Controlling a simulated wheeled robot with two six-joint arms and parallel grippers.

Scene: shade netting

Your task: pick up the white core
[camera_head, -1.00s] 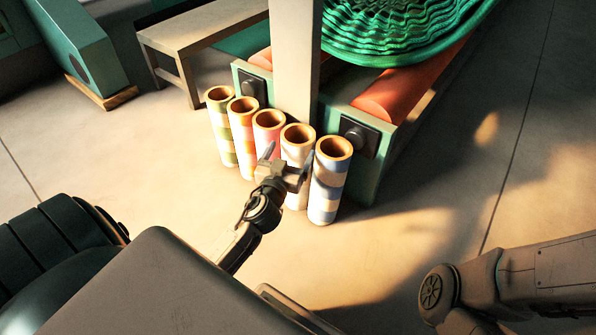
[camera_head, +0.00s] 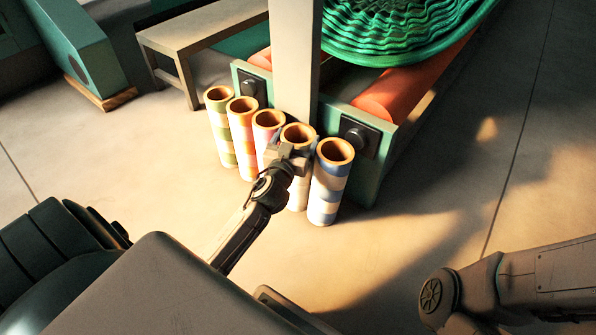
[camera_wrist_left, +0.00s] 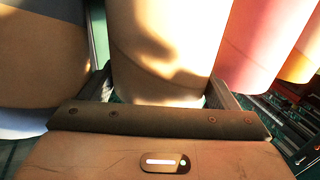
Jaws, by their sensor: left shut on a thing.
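The white core (camera_head: 297,192) is an upright hollow tube, second from the right in a row of several cores on the floor. My left gripper (camera_head: 291,158) is shut on it, at its upper front side, and hides part of it. In the left wrist view the white core (camera_wrist_left: 165,50) stands between the two fingers of the left gripper (camera_wrist_left: 160,92). My right arm (camera_head: 510,280) comes in at the lower right; its gripper is out of view.
A blue-banded core (camera_head: 330,182) stands close on the right. A pink core (camera_head: 267,130), an orange-banded core (camera_head: 243,145) and a green-banded core (camera_head: 220,130) stand on the left. A post (camera_head: 294,60) and green frame (camera_head: 364,180) rise behind. The right floor is clear.

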